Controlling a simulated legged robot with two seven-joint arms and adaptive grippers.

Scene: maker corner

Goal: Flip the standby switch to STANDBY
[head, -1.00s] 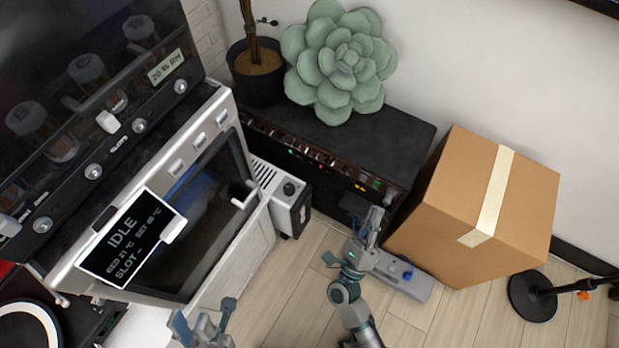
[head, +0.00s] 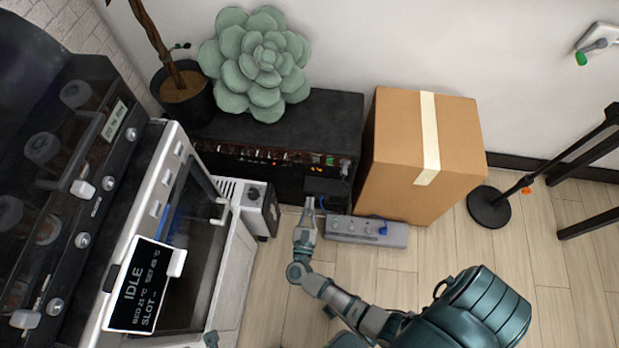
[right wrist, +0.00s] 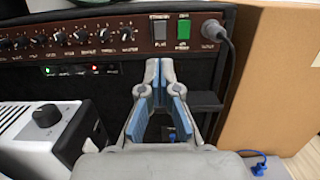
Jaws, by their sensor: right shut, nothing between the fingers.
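The standby switch (right wrist: 160,32) is a dark rocker with STANDBY above it and PLAY below it, on the amplifier's brown panel in the right wrist view. Which way it is tipped is too small to tell. A green switch (right wrist: 183,32) sits just right of it. The black amplifier (head: 320,115) stands against the wall in the head view. My right gripper (right wrist: 160,66) is shut and empty, in front of the amplifier and below the switch, apart from it. It also shows in the head view (head: 309,204).
A cardboard box (head: 400,135) stands right of the amplifier, and a grey power strip (head: 345,230) lies on the floor before it. A plugged cable (right wrist: 214,32) hangs beside the green switch. A white box with a knob (right wrist: 50,130) stands at the left. A succulent (head: 255,70) sits on top.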

